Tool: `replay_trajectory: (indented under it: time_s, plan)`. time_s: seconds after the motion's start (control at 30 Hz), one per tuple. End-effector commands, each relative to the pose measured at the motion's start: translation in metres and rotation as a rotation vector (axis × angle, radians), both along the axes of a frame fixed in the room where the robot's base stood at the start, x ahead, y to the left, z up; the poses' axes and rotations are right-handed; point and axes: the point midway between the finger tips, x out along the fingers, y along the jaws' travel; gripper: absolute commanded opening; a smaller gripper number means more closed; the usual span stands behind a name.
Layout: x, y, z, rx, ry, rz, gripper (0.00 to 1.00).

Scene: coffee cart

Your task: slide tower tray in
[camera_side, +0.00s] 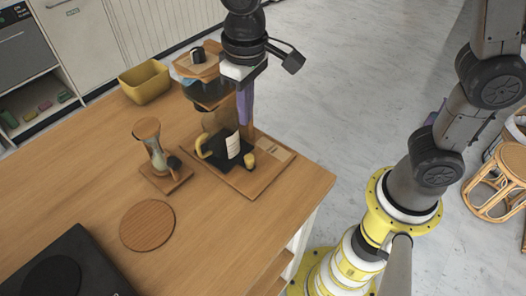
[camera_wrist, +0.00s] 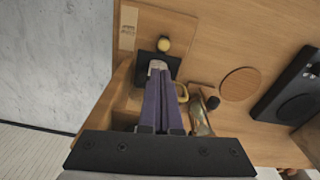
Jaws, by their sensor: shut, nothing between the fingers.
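The coffee tower (camera_side: 197,97) stands on a wooden base (camera_side: 252,185) near the table edge. Its black tray (camera_side: 215,161) lies low on the base, with a round yellow knob (camera_side: 249,160) at its outer side. The tray (camera_wrist: 172,70) and knob (camera_wrist: 164,44) also show in the wrist view. A dark mug with a yellow handle (camera_side: 203,146) and a pale label (camera_side: 233,147) stands on the tray. My gripper (camera_side: 245,121) is shut and empty, its purple fingers pointing down beside the tower. In the wrist view, the fingertips (camera_wrist: 158,68) overlap the tray and hide part of it.
An hourglass-shaped glass brewer (camera_side: 157,155) on a small wooden stand is left of the tower. A round wooden mat (camera_side: 147,225) lies in front, and a black appliance (camera_side: 62,268) is at the front left. A yellow bin (camera_side: 146,82) stands behind. Table between them is clear.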

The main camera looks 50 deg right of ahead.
Motion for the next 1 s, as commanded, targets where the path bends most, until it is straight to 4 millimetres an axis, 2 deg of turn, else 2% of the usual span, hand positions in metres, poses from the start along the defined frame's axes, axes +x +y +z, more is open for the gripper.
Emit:
replay_trajectory:
  time_s: [0.57,1.0]
  plan:
    - [-0.024,-0.013,-0.013,-0.166,-0.077,1.439,0.0]
    - [-0.061,-0.021,-0.019,-0.415,-0.089,2.577,0.0]
